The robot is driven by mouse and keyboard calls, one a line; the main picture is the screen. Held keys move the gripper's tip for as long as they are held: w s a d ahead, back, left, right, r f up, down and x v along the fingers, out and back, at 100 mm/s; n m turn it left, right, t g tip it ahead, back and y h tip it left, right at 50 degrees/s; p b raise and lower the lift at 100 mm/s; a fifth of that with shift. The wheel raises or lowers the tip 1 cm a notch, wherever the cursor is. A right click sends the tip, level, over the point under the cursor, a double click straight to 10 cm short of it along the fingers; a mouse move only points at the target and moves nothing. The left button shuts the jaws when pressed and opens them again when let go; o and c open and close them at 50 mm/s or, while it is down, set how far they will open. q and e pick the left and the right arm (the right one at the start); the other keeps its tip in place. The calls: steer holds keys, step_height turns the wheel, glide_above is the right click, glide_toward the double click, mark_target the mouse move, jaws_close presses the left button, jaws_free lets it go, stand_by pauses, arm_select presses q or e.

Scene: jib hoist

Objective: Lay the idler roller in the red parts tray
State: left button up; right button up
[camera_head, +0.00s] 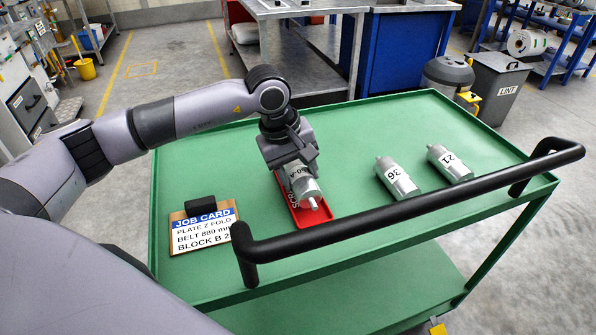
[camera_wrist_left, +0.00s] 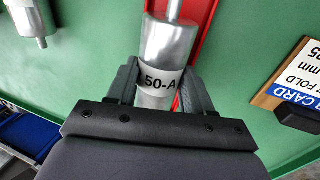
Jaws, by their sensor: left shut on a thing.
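A silver idler roller marked "50-A" (camera_head: 307,189) is between the fingers of my left gripper (camera_head: 299,172). In the left wrist view the fingers (camera_wrist_left: 161,78) close on both sides of the roller (camera_wrist_left: 168,45), over its label. The red parts tray (camera_head: 318,236) lies on the green cart top directly below. The roller runs roughly along the tray and hides much of it; the tray's edge shows beside it in the left wrist view (camera_wrist_left: 204,15). Whether the roller touches the tray floor I cannot tell. My right gripper is not in view.
Two similar rollers, marked "36" (camera_head: 398,178) and "21" (camera_head: 450,163), lie right of the tray. A job card on a clipboard (camera_head: 203,231) lies left of it. A black handle rail (camera_head: 400,212) crosses the cart's near side. The cart's far middle is clear.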

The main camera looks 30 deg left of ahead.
arm_select(q)
steer(key=shift+f+b, duration=0.7)
stand_by(0.3)
steer(key=o, duration=1.4)
steer(key=shift+c, duration=0.2)
steer(key=shift+o, duration=1)
steer(key=shift+r+p, duration=2.05)
steer(key=shift+r, duration=1.5)
